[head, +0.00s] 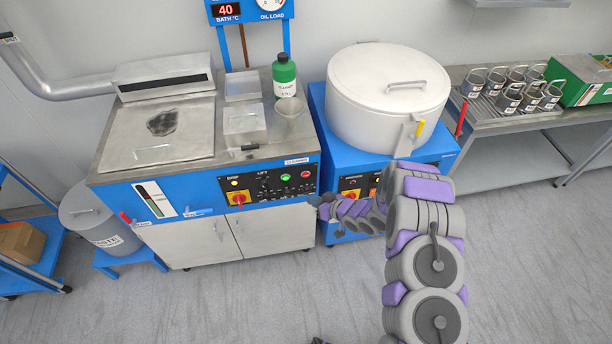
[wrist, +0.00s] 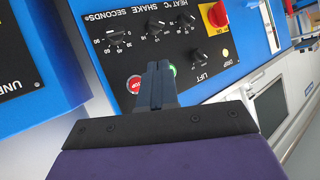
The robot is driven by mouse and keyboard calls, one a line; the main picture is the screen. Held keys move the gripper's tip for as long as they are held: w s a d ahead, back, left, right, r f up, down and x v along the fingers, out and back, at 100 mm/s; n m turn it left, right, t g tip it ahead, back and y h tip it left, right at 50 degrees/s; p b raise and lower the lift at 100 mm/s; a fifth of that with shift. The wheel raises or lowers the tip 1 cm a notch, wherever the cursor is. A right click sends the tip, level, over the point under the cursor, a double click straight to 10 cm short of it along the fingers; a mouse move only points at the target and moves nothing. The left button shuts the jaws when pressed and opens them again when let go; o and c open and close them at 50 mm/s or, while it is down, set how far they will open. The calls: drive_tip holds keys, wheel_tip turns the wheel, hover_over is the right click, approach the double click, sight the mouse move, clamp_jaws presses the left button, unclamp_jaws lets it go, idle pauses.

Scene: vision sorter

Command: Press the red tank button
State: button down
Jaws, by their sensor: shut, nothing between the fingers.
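A small round red button (head: 306,174) sits at the right end of the black control panel (head: 262,191) on the blue cleaner machine. In the wrist view the red button (wrist: 133,85) shows just left of my fingertips, partly hidden by them. A green button (head: 285,177) is beside it; in the wrist view it (wrist: 172,70) peeks out right of the fingers. My gripper (wrist: 158,66) is shut and empty, its tips pointing at the panel between the two buttons. Contact cannot be told. In the head view my gripper (head: 314,201) is low at the panel's right edge.
The panel also has several black knobs and a red knob on yellow (head: 239,197). A second blue machine with a white drum (head: 387,92) stands close to the right. A green bottle (head: 285,77) and metal vessels stand on the cleaner's top. The floor in front is clear.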

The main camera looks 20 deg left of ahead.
drive_tip(key=w+a, duration=0.3)
drive_tip(key=w, duration=0.3)
drive_tip(key=shift+a+p, duration=0.35)
drive_tip(key=shift+p, duration=0.05)
drive_tip(key=shift+w+r, duration=0.1)
drive_tip(key=shift+w, duration=0.15)
idle(1.6)
drive_tip(key=shift+w+a, duration=0.2)
drive_tip(key=shift+w+a+p, duration=0.2)
drive_tip(key=shift+w+p, duration=0.1)
drive_tip(key=shift+w, duration=0.05)
idle(1.0)
drive_tip(key=shift+s+d, duration=0.45)
drive_tip(key=shift+s, duration=0.25)
drive_tip(key=shift+s, duration=0.1)
drive_tip(key=shift+s+d+p, duration=0.1)
drive_tip(key=shift+s+d, duration=0.35)
drive_tip(key=shift+s, duration=0.25)
drive_tip(key=shift+s+d+p, duration=0.1)
drive_tip(key=shift+s+d, duration=0.3)
drive_tip(key=shift+s, duration=0.3)
drive_tip(key=shift+s+d+p, duration=0.1)
drive_tip(key=shift+s+d, duration=0.35)
drive_tip(key=shift+s, duration=0.25)
